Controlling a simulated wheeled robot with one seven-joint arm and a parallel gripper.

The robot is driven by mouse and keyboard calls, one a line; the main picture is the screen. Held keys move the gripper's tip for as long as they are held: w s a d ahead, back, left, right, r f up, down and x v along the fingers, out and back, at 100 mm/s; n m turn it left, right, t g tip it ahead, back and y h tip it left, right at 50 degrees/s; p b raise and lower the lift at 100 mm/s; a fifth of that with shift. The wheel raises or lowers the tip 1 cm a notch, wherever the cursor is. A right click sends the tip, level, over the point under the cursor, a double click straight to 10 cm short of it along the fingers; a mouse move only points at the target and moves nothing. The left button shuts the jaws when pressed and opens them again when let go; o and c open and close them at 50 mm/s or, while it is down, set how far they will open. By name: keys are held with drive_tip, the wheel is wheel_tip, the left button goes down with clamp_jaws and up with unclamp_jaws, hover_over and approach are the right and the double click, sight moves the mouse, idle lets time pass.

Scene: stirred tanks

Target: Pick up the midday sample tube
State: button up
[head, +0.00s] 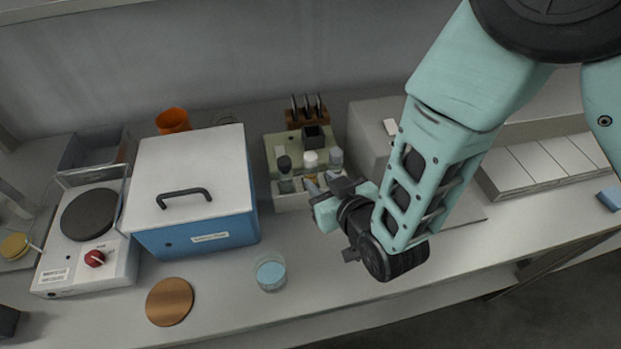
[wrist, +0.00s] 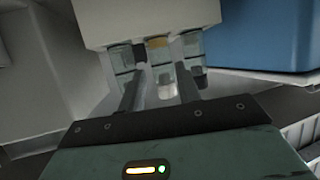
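Three capped tubes stand side by side in a pale rack (head: 293,203): a dark-capped tube (head: 285,168), a white-capped tube (head: 310,160) with amber contents, and a grey-capped tube (head: 336,158). I cannot read any label that tells which is the midday sample. My gripper (head: 321,183) is in front of the rack, its fingers pointing at the tubes. In the wrist view my gripper (wrist: 162,72) is open, with the white-capped tube (wrist: 167,88) lined up between its fingers. I cannot tell whether the fingers reach around it. The fingers partly hide the tubes.
A blue box with a white lid (head: 190,190) stands left of the rack. A hotplate (head: 88,240) is further left. A glass dish with blue liquid (head: 270,273) and a copper disc (head: 169,301) lie in front. A grey block (head: 372,130) stands right of the rack.

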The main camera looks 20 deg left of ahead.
sight(314, 178)
drive_tip(key=shift+f+p+x, duration=0.15)
drive_tip(key=shift+p+x, duration=0.5)
drive_tip(key=shift+x, duration=0.8)
drive_tip(key=shift+f+p+x, duration=0.1)
drive_tip(key=shift+p+x, duration=0.55)
drive_tip(key=shift+x, duration=0.8)
drive_tip(key=shift+s, duration=0.15)
drive_tip(key=c, duration=0.7)
